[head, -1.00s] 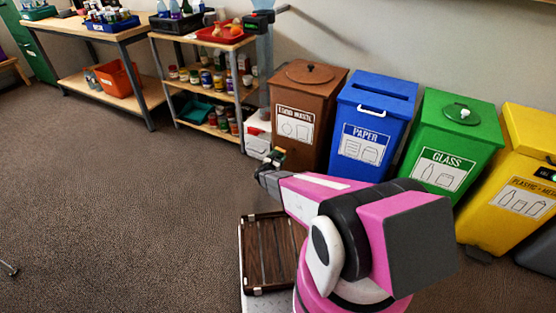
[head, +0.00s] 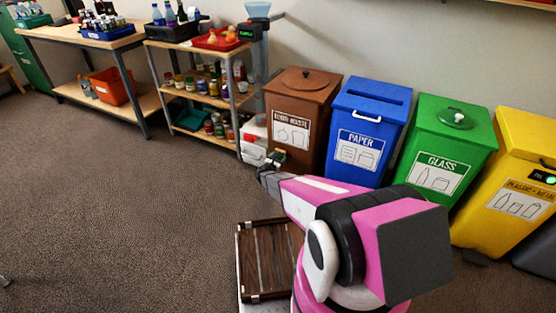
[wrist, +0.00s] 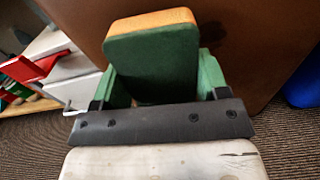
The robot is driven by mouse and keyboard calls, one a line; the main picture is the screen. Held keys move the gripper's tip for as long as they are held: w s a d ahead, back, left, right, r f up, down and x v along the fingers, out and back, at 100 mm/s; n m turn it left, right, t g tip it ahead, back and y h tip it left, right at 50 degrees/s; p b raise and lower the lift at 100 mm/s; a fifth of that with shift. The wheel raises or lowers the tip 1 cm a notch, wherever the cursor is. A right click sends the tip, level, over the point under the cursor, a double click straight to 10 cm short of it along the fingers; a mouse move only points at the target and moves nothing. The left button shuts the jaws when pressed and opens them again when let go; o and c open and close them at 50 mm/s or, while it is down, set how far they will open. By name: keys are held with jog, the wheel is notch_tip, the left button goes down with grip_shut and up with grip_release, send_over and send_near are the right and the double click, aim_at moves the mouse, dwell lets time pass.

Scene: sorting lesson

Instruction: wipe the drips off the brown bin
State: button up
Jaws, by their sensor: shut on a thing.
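The brown bin (head: 302,102) stands at the left end of the bin row, with a round lid knob and a white picture label on its front. In the wrist view its brown face (wrist: 262,55) fills the upper part, with a dark wet-looking patch (wrist: 212,34) just right of the sponge. My gripper (head: 272,160) is low in front of the bin. In the wrist view its green fingers (wrist: 160,85) are shut on a sponge (wrist: 152,58), green with an orange edge. I cannot tell whether the sponge touches the bin.
The blue paper bin (head: 368,125), green glass bin (head: 445,145) and yellow bin (head: 510,185) stand to the right. A shelf rack (head: 200,95) with jars is left of the brown bin, with white boxes (head: 253,140) between. Carpet (head: 120,220) at left is clear.

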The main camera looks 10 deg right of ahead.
aim_at(293, 156)
jog(key=shift+x, duration=1.2)
dwell(0.6)
jog(key=shift+s+d, duration=0.7)
jog(key=shift+d, duration=0.25)
jog(key=shift+s+d, duration=0.7)
jog(key=shift+d, duration=0.3)
jog(key=shift+s+d, duration=0.65)
jog(key=shift+d, duration=0.3)
jog(key=shift+a, duration=0.1)
jog(key=shift+w+a, duration=0.5)
jog(key=shift+a, duration=0.25)
jog(key=shift+w+a, duration=0.5)
jog(key=shift+a, duration=0.2)
jog(key=shift+w+a, duration=1.15)
jog(key=shift+a, duration=0.2)
jog(key=shift+s, duration=0.1)
